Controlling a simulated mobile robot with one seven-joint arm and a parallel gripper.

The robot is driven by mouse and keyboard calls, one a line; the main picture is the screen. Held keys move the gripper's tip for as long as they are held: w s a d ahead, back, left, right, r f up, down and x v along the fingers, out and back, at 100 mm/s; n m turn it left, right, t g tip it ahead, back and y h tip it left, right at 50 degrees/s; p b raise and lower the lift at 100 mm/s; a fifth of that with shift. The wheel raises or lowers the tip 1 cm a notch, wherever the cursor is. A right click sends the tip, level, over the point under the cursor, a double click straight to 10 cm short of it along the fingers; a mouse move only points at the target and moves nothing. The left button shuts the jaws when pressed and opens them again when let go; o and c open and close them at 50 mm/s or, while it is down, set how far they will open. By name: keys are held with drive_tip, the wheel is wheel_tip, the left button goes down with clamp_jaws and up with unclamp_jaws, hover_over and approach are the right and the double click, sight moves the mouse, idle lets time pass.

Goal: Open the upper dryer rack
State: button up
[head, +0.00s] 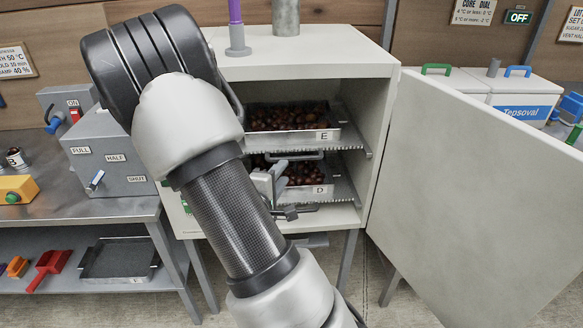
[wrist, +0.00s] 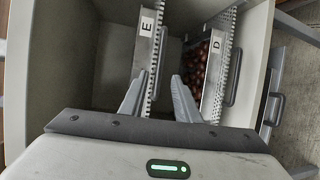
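The dryer cabinet (head: 300,67) stands open in the head view. Its upper rack (head: 345,137) bears a tray labelled E (head: 324,136) of dark chestnuts and has a dark bar handle (head: 296,156) under its front edge. The lower rack (head: 343,190) bears the tray labelled D (head: 319,189). Both racks look pushed in. My gripper (head: 276,178) is at the cabinet opening, near the upper handle, partly hidden by my arm. In the wrist view my gripper (wrist: 158,90) is open, its fingers apart. The upper handle shows between them, nearer the left finger; I cannot tell about contact.
The cabinet door (head: 478,185) is swung wide to the right. A grey control box (head: 108,155) with a lever stands on the left bench (head: 90,212). A red scoop (head: 50,266) and an empty tray (head: 120,258) lie on the shelf below. White bins (head: 515,92) stand behind the door.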

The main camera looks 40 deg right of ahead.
sight(293, 159)
drive_tip(key=b+x, duration=0.1)
drive_tip(key=x, duration=0.8)
drive_tip(key=shift+d, duration=0.1)
clamp_jaws()
